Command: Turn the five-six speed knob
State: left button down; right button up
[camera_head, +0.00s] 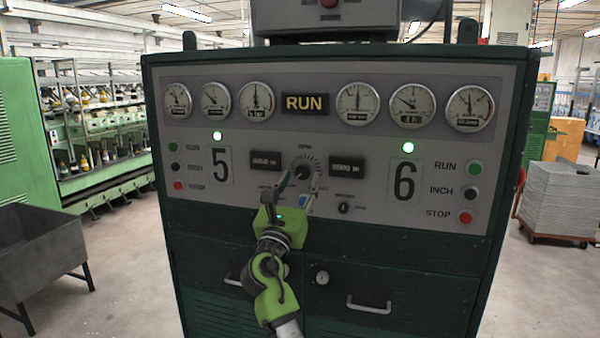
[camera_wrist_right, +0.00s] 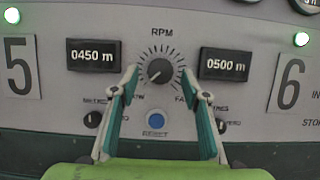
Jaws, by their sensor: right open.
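The speed knob (camera_head: 303,170) is a round black dial marked RPM, between the 5 and 6 sections of the grey control panel (camera_head: 255,195). In the right wrist view the knob (camera_wrist_right: 160,71) shows a white pointer line and a ring of scale marks. My right gripper (camera_head: 303,180) is in front of the panel. In the wrist view its two fingers (camera_wrist_right: 160,79) are apart, one at each lower side of the knob, with the knob between and above the tips. I cannot tell whether they touch it. My left gripper is not in view.
A blue RESET button (camera_wrist_right: 156,121) is below the knob. Displays read 0450 m (camera_wrist_right: 93,55) and 0500 m (camera_wrist_right: 224,64). Smaller black knobs sit on both sides; one (camera_head: 344,208) is at lower right. RUN, INCH and STOP buttons (camera_head: 466,217) line the panel's sides. Drawer handles (camera_head: 369,305) protrude below.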

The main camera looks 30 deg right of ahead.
jog(key=shift+w+d+r, duration=0.25)
jog(key=shift+w+d, duration=0.1)
jog(key=shift+d, duration=0.15)
jog(key=c, duration=1.1)
